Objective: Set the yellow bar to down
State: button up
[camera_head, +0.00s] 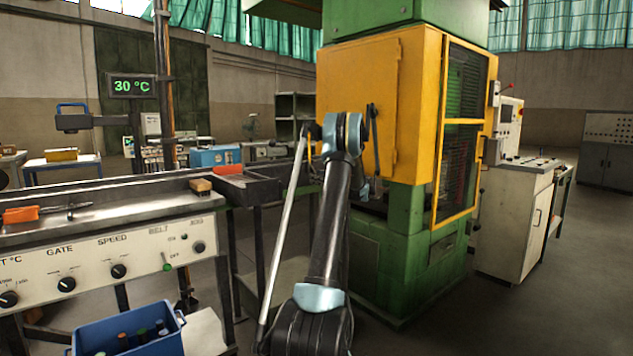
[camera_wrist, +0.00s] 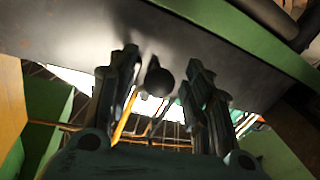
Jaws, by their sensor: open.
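My gripper (camera_wrist: 162,66) shows in the wrist view with its two dark fingers apart. A round dark knob (camera_wrist: 158,82) lies between the fingers, with gaps on both sides. In the head view my arm reaches to the front of the yellow and green press (camera_head: 372,90), and hides most of the gripper. A yellow bar (camera_head: 462,121) crosses the yellow-framed guard on the press's right side, roughly level. Thin yellow strips (camera_wrist: 125,115) show beyond the fingers in the wrist view. I cannot tell whether they belong to that bar.
A dark flat surface (camera_wrist: 100,25) with a green edge lies close beyond the fingertips. A control bench (camera_head: 110,255) with knobs stands at left, above a blue crate (camera_head: 130,335). A white control cabinet (camera_head: 515,220) stands at right. Floor is clear at front right.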

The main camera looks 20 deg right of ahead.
jog(key=shift+w+a, duration=0.2)
jog(key=shift+w, duration=0.1)
grip_shut()
jog(key=shift+a, duration=0.1)
